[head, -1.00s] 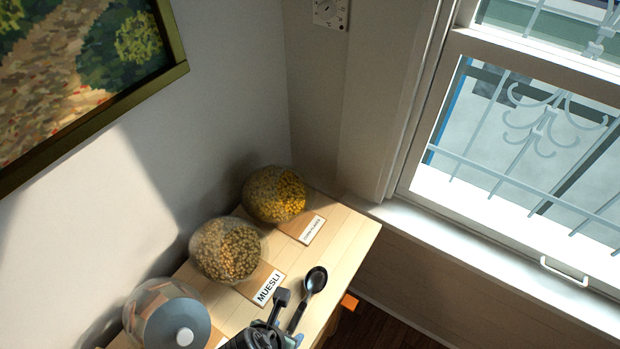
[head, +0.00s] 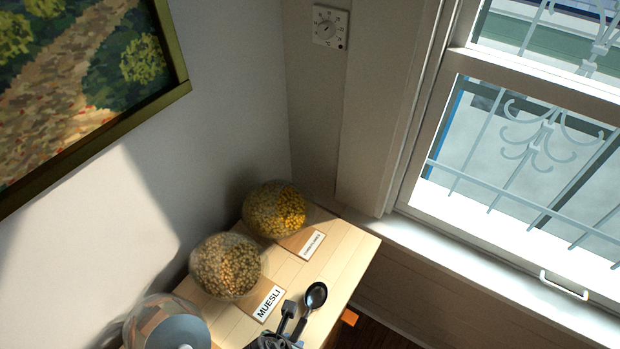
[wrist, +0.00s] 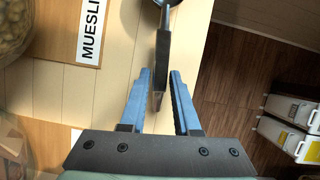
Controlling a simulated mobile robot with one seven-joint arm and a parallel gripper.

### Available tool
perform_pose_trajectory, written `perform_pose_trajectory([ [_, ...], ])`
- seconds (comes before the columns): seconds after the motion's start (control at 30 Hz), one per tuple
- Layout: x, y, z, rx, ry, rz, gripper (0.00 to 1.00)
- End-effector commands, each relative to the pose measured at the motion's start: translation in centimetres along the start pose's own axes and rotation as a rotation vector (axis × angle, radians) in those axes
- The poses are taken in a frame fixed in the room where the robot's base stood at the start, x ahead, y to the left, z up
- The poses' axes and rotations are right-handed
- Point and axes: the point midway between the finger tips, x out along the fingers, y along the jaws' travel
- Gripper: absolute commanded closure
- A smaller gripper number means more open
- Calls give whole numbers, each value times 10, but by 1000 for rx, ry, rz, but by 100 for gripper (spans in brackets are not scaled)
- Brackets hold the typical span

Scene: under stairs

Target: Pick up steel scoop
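The steel scoop (head: 316,295) lies on the wooden table top near its right edge, with a shiny bowl and a dark handle pointing toward the bottom of the head view. My gripper (head: 278,341) shows only partly at the bottom edge of the head view, beside the handle. In the wrist view my gripper (wrist: 160,72) is open, with its two blue fingers on either side of the scoop's dark handle (wrist: 162,55). Gaps show between the handle and both fingers. The scoop's bowl is mostly cut off at the top of the wrist view.
Jars of muesli (head: 226,266) and yellow flakes (head: 275,210) stand left of the scoop, with a MUESLI label (head: 268,303) close by. A lidded jar (head: 180,333) is at the lower left. A window sill is at right.

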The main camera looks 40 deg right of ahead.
Motion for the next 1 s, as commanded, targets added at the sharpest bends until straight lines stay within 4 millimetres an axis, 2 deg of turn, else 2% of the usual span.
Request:
perform_pose_trajectory([
  [0.03,0,0,0,0,0,0,80],
  [0.13,0,0,0,0,0,0,98],
  [0.17,0,0,0,0,0,0,100],
  [0.67,-3,0,2,0,-1,1,100],
  [0.83,-17,1,7,1,-2,3,100],
  [1.0,-42,1,18,1,-3,4,100],
])
